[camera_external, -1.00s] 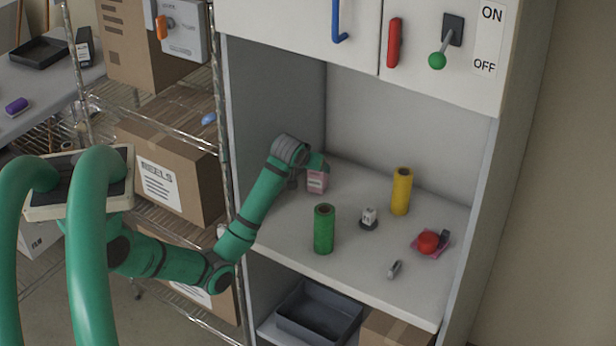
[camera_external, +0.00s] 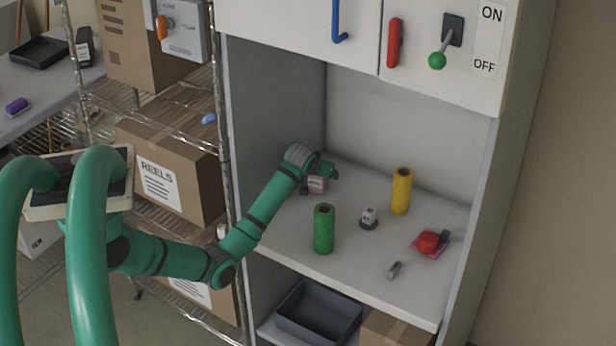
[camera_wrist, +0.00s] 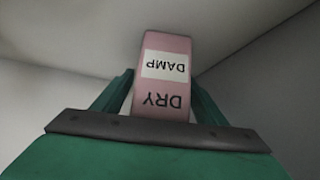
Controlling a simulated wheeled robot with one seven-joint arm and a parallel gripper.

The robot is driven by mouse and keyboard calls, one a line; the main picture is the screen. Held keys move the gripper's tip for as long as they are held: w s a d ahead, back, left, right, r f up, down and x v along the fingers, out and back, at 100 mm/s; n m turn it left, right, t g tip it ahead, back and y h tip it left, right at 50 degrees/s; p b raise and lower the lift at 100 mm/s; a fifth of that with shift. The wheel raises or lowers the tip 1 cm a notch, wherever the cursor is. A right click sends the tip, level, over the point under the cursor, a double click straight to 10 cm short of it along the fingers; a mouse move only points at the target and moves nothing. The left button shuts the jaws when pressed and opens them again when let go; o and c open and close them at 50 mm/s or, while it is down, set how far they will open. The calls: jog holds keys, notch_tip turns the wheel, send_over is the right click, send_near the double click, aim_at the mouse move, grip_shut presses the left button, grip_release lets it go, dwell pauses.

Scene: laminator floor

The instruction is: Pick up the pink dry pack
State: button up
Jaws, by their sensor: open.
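The pink dry pack (camera_external: 317,185) stands on the white shelf (camera_external: 290,225) near its back left corner, partly covered by my gripper in the outside view. In the wrist view the pink pack (camera_wrist: 163,85) shows the words DRY and DAMP upside down. My gripper (camera_external: 319,180) is at the pack, with its fingers open. In the wrist view the fingers of my gripper (camera_wrist: 160,95) lie on either side of the pack's near part. I cannot tell whether they touch it.
A green roll (camera_external: 324,230) stands nearer the shelf front. A yellow roll (camera_external: 401,192), a small white-and-dark item (camera_external: 368,218) and a red object (camera_external: 428,242) on a pink pad are to the right. The cabinet's left wall (camera_external: 275,110) is close to my arm.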

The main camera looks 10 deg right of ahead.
jog(key=c, duration=1.3)
jog(key=shift+r, duration=0.15)
